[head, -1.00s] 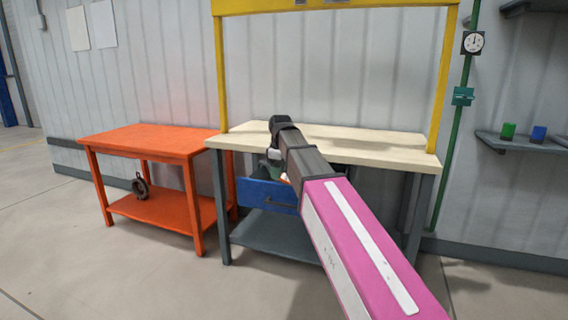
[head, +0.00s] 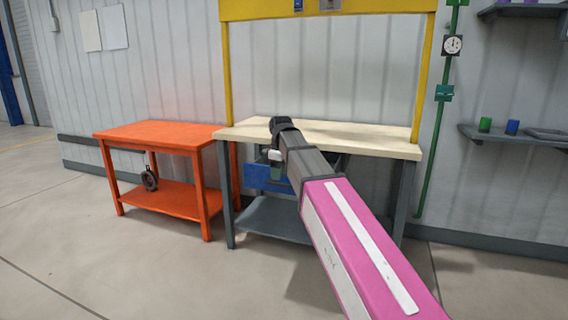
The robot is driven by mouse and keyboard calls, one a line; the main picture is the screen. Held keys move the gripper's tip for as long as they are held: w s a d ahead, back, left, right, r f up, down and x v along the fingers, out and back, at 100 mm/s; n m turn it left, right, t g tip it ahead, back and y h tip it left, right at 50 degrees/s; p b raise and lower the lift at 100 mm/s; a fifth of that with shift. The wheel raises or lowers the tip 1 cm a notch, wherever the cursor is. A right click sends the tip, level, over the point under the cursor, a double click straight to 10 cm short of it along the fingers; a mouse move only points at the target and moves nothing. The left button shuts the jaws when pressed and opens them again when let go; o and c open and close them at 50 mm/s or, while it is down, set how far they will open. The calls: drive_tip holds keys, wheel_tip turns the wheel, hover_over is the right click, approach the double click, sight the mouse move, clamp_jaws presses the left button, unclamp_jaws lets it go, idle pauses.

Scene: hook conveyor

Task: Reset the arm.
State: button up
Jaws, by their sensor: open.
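My arm, with a pink and white section (head: 365,250) and dark links (head: 300,158), reaches from the lower right toward the workbench. My gripper (head: 274,168) hangs at its far end, small and partly hidden by the arm, in front of the bench just below the top. It is open, and I see nothing held in it. A blue drawer (head: 258,180) is under the bench top, behind and around the gripper; whether they touch is unclear.
The workbench (head: 375,142) has a pale top, a yellow frame (head: 228,75) and a lower shelf. An orange table (head: 160,133) stands left, with a dark round part (head: 149,180) at its lower shelf. A wall shelf (head: 510,138) holds green and blue items. The front floor is clear.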

drive_tip(key=s+d+f+m, duration=0.4)
drive_tip(key=s+d+f, duration=0.2)
drive_tip(key=f, duration=0.5)
drive_tip(key=s+d+f+m, duration=0.5)
drive_tip(key=d+f, duration=0.3)
drive_tip(key=f, duration=0.4)
drive_tip(key=s+d+f+m, duration=0.4)
drive_tip(key=s+d+f, duration=0.2)
drive_tip(key=f, duration=0.5)
drive_tip(key=shift+s+d+f+m, duration=0.4)
drive_tip(key=shift+s, duration=0.35)
